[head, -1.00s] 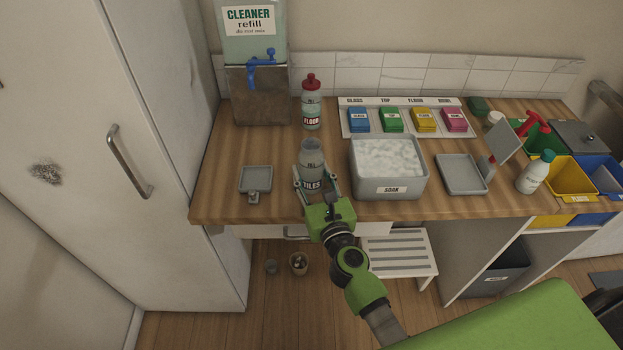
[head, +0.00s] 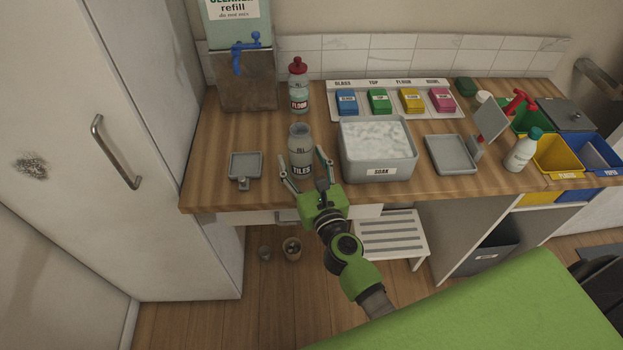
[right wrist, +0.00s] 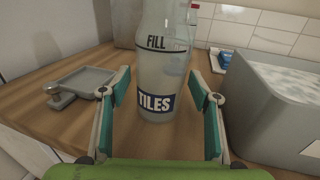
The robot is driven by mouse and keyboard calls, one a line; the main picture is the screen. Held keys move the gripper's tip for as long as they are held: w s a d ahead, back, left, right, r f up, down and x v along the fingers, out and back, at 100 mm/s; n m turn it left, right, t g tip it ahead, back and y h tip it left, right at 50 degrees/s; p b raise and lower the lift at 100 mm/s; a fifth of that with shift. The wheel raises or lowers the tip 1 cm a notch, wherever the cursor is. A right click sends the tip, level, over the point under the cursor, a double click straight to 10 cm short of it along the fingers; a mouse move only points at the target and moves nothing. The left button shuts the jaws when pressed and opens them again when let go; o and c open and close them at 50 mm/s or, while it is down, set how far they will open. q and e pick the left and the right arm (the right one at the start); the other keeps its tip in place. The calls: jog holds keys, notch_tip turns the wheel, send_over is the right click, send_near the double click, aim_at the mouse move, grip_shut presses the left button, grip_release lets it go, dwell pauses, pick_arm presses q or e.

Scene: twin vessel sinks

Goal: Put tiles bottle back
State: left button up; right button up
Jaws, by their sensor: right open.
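The tiles bottle (head: 300,150) is a clear, greyish bottle with a dark TILES label. It stands upright on the wooden counter, left of the soak tub, and no cap shows on it in the head view. In the right wrist view the bottle (right wrist: 158,70) stands just ahead of and partly between the fingers, with a FILL mark above its label. My right gripper (head: 306,175) is open at the bottle's near side, with a gap on both sides of it. The left gripper is not in view.
The grey soak tub (head: 377,165) stands close right of the bottle. A small grey tray (head: 245,165) lies to its left. A red-capped floor bottle (head: 298,90) stands behind, near the cleaner refill tank (head: 245,85). Coloured cloths lie on a labelled tray (head: 448,110) farther back.

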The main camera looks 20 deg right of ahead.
jog(key=s+b, duration=0.3)
jog(key=s, duration=0.8)
jog(key=shift+a, duration=0.1)
